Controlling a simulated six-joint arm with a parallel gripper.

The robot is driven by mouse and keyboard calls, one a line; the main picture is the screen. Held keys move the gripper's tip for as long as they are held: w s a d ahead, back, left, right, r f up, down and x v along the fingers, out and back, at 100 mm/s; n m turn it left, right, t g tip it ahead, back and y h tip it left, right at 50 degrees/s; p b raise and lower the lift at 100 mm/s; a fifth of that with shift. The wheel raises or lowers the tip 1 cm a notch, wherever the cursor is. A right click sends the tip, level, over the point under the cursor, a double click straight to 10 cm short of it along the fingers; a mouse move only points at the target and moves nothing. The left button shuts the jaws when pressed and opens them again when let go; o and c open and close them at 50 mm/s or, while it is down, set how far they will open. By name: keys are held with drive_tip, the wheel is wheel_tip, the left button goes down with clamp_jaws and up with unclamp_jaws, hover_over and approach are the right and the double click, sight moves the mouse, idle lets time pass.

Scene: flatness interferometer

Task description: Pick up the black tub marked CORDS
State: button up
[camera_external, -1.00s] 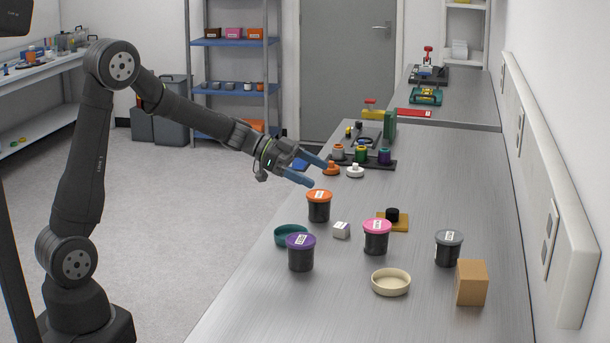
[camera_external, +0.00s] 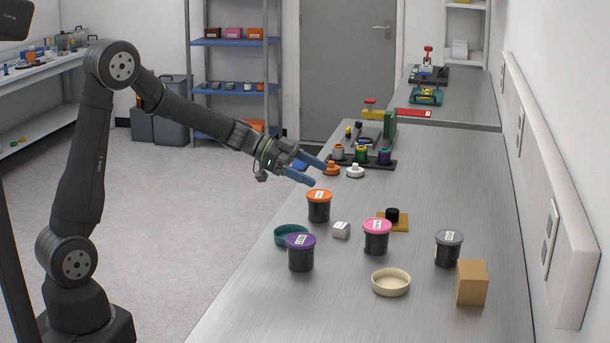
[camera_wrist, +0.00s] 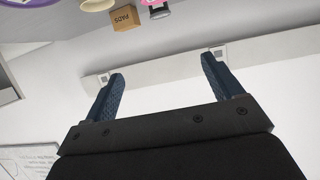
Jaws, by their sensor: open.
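Several black tubs with coloured lids and white labels stand upright on the steel bench in the external view: an orange-lidded tub (camera_external: 319,208), a purple-lidded tub (camera_external: 300,256), a pink-lidded tub (camera_external: 376,240) and a grey-lidded tub (camera_external: 448,252). Their labels are too small to read, so I cannot tell which is marked CORDS. My gripper (camera_external: 319,174) is open and empty, above the bench's left edge and behind the orange-lidded tub.
A tan box (camera_external: 472,283), marked PADS in the wrist view (camera_wrist: 126,18), stands in front of the grey-lidded tub. A wall rail (camera_external: 545,190) runs along the right.

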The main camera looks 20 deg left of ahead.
drive_tip(key=y, duration=0.9)
approach(319, 194)
drive_tip(key=x, duration=0.7)
drive_tip(key=shift+s, duration=0.15)
drive_tip(key=shift+x, duration=2.65)
drive_tip(key=shift+w, duration=0.35)
drive_tip(key=c, duration=0.9)
